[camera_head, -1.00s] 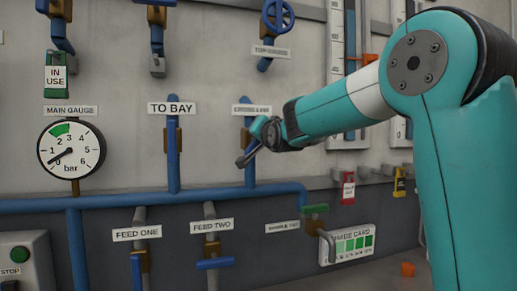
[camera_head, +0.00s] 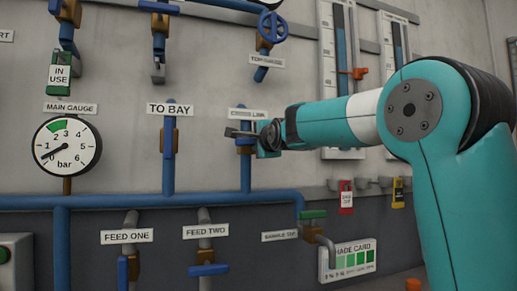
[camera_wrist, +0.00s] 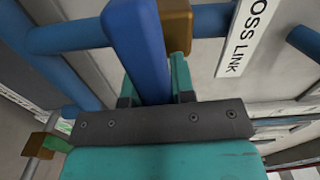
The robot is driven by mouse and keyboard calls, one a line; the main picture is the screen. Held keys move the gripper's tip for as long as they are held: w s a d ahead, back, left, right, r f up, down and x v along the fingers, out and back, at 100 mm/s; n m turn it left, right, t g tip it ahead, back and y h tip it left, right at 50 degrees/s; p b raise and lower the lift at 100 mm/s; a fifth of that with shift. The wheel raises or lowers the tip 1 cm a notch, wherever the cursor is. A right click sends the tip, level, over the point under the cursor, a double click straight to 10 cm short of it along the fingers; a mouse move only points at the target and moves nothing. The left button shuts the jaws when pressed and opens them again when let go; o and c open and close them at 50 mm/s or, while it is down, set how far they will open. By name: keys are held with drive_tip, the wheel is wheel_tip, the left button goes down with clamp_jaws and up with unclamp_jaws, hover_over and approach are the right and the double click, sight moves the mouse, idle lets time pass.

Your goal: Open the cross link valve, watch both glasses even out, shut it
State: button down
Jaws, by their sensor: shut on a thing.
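The cross link valve has a blue handle (camera_wrist: 137,45) and a brassy body (camera_wrist: 176,25). In the head view, its body (camera_head: 246,141) sits on a vertical blue pipe below the "CROSS LINK" label (camera_head: 248,114). My gripper (camera_head: 258,138) is at this valve, its fingers (camera_wrist: 153,88) shut on the blue handle in the wrist view. There the handle lies across the pipe. Two tall glasses stand on the wall at the upper right, a left glass (camera_head: 341,60) and a right glass (camera_head: 399,42). Both show blue columns; my arm partly hides them, and their levels are hard to compare.
The "TO BAY" valve (camera_head: 169,140) is to the left, beside the main gauge (camera_head: 67,147), whose needle is near zero. A horizontal blue pipe (camera_head: 120,201) runs below. Feed valves, a green-handled tap (camera_head: 313,214) and a shade card (camera_head: 348,260) are lower down.

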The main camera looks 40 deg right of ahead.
drive_tip(key=shift+f+m+b, duration=0.15)
drive_tip(key=shift+m+b, duration=0.15)
drive_tip(key=shift+m, duration=0.3)
drive_tip(key=c, duration=1)
unclamp_jaws()
drive_tip(key=shift+o, duration=0.2)
drive_tip(key=b+v, duration=1.5)
drive_tip(key=v, duration=0.2)
drive_tip(key=shift+s+b, duration=0.2)
drive_tip(key=shift+b, duration=0.15)
